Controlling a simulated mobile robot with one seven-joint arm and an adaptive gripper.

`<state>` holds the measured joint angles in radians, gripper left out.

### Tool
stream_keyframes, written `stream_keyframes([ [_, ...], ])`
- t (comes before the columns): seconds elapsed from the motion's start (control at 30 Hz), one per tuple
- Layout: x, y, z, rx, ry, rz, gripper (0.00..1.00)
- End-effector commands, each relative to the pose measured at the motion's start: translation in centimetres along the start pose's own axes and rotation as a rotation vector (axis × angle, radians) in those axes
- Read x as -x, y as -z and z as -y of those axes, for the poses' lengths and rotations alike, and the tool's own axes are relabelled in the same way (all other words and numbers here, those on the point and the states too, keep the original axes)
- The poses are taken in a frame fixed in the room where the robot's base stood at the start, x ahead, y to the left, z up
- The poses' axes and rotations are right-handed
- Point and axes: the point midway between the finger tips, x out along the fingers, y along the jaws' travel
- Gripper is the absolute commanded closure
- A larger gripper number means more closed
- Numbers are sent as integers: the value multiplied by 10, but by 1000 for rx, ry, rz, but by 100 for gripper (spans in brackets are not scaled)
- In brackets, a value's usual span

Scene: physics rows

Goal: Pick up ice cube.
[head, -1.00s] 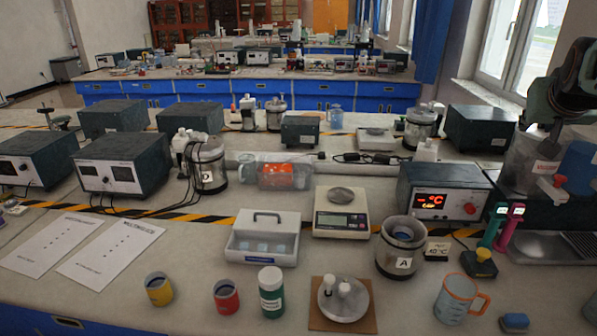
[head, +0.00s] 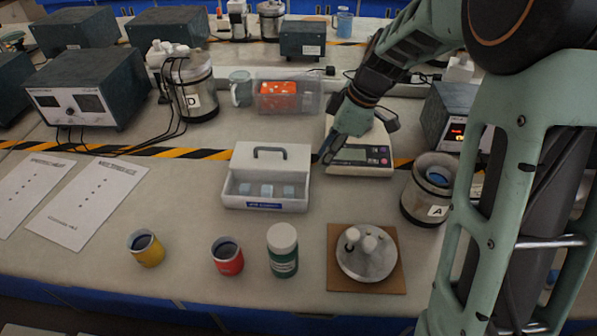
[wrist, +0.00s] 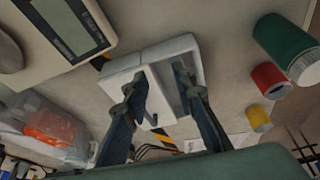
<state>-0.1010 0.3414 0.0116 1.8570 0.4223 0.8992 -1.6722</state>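Several small pale-blue ice cubes (head: 267,191) lie in a row in the open front part of a white box (head: 243,160) with a dark handle on its lid. My gripper (head: 328,153) is just right of the box, above the table and beside the scale. In the wrist view, my gripper (wrist: 157,75) is open, its two dark fingers apart and nothing between them that I can see held. The white box (wrist: 166,45) lies beyond the fingers there. I cannot make out the ice cubes in the wrist view; the right finger covers part of the box's trough.
A scale (head: 372,160) stands right of the box. In front are a yellow cup (head: 147,250), a red cup (head: 228,258), a green jar (head: 283,252) and a round stand (head: 366,258). A clear orange-filled container (head: 288,96) is behind. My arm hides the right side.

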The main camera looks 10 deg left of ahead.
Motion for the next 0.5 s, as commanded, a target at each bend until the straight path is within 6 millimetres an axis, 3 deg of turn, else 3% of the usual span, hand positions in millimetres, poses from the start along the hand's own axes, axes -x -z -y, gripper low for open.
stream_keyframes([
  [0.13,-21,22,21,104,74,-49,75],
  [0.5,-72,29,29,123,86,-56,75],
])
